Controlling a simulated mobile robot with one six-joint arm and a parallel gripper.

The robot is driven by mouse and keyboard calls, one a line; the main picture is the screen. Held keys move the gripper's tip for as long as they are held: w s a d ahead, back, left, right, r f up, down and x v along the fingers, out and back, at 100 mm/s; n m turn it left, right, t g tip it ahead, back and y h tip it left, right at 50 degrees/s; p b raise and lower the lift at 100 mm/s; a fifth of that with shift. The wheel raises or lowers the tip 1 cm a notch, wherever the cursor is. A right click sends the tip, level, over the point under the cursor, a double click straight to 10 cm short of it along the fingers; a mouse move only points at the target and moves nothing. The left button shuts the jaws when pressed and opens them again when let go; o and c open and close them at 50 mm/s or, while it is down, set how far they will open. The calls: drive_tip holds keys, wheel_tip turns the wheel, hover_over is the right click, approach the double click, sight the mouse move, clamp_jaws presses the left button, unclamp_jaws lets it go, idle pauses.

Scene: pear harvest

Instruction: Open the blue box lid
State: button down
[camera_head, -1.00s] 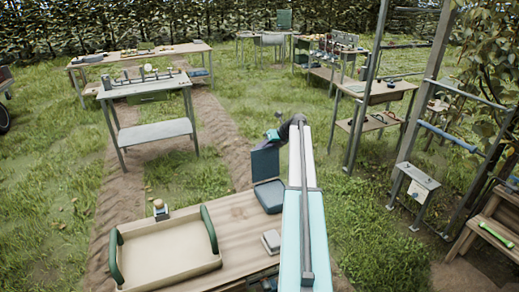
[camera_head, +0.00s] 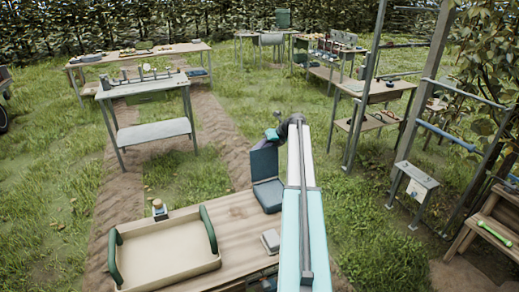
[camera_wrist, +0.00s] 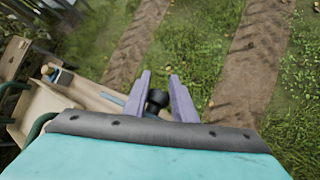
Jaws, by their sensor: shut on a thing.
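The blue box (camera_head: 268,197) sits at the far right corner of the near wooden table. Its lid (camera_head: 264,164) is raised, standing roughly upright at the box's far side, so the box is open. My gripper (camera_head: 272,134) is at the lid's top edge, beyond it, partly hidden by my arm.
A cream tray (camera_head: 165,257) with green handles fills the left of the near table (camera_head: 232,209). A small grey box (camera_head: 270,241) lies in front of the blue box. A small wooden-topped item (camera_head: 158,208) stands behind the tray. Grass lies open beyond the table.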

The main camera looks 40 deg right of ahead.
drive_tip(key=shift+s+f, duration=0.4)
drive_tip(key=shift+f, duration=0.35)
drive_tip(key=c, duration=1.7)
unclamp_jaws()
drive_tip(key=shift+o, duration=1.2)
drive_tip(key=shift+w+d+f, duration=0.1)
drive_tip(key=shift+d, duration=0.05)
drive_tip(key=shift+w, duration=0.1)
drive_tip(key=shift+w+r, duration=0.1)
drive_tip(key=shift+r, duration=0.2)
drive_tip(key=shift+r, duration=0.1)
drive_tip(key=b+v, duration=0.4)
drive_tip(key=v, duration=0.9)
drive_tip(key=shift+d+r+b, duration=0.15)
drive_tip(key=shift+r+b, duration=0.1)
drive_tip(key=shift+b, duration=0.1)
drive_tip(key=shift+s, duration=0.2)
